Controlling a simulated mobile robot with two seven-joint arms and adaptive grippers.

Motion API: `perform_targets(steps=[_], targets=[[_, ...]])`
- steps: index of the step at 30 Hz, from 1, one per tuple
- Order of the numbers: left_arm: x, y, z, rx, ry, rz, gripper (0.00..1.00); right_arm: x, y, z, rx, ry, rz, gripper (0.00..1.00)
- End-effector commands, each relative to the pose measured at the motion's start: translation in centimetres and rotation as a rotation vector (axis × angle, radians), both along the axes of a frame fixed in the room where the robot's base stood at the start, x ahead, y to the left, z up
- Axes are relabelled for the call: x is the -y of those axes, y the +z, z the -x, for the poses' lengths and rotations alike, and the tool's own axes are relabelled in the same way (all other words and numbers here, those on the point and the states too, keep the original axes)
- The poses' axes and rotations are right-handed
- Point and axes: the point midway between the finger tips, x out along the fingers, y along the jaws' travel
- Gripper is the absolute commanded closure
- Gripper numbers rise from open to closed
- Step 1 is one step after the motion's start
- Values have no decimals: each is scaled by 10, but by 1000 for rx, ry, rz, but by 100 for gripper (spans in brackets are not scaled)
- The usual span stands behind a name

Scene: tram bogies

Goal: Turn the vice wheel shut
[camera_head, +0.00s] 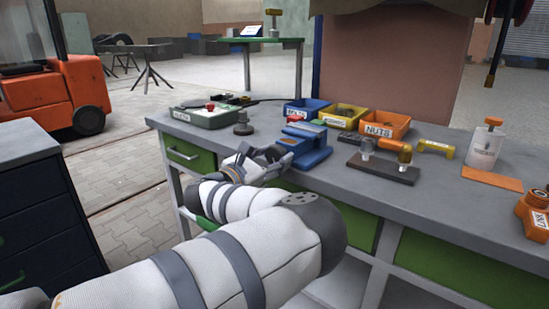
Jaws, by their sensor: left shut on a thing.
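The blue vice (312,153) stands on the grey workbench near its front edge, with grey jaw plates on top. My left arm comes in from the lower left, and my left gripper (272,156) is at the left, front side of the vice. Its fingers are shut on the vice wheel, which the fingers largely hide. I cannot make out the wheel's angle or how wide the vice jaws stand. My right gripper is not in view.
Behind the vice are blue, yellow and orange bins, the orange one (385,124) labelled NUTS. A dark block with fittings (383,170) stands to its right. A green tray (203,117) and a dark round piece (243,126) are to the left. A white bottle (485,148) stands farther right.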

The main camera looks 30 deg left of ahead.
Motion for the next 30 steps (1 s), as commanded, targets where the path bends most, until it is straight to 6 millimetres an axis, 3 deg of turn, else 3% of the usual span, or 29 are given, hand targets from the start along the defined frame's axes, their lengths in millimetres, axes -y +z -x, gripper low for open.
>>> perform_targets(steps=[12, 13, 15, 25, 30], targets=[[0, 2, 0, 3, 0, -6, 84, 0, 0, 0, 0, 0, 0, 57], [0, 2, 0, 3, 0, -6, 52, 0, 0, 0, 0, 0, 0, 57], [0, 1, 0, 3, 0, -6, 36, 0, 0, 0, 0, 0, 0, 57], [-1, 0, 2, 0, 1, -5, 36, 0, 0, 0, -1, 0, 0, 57], [-4, 0, 36, -2, 6, -5, 36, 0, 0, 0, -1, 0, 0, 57]])
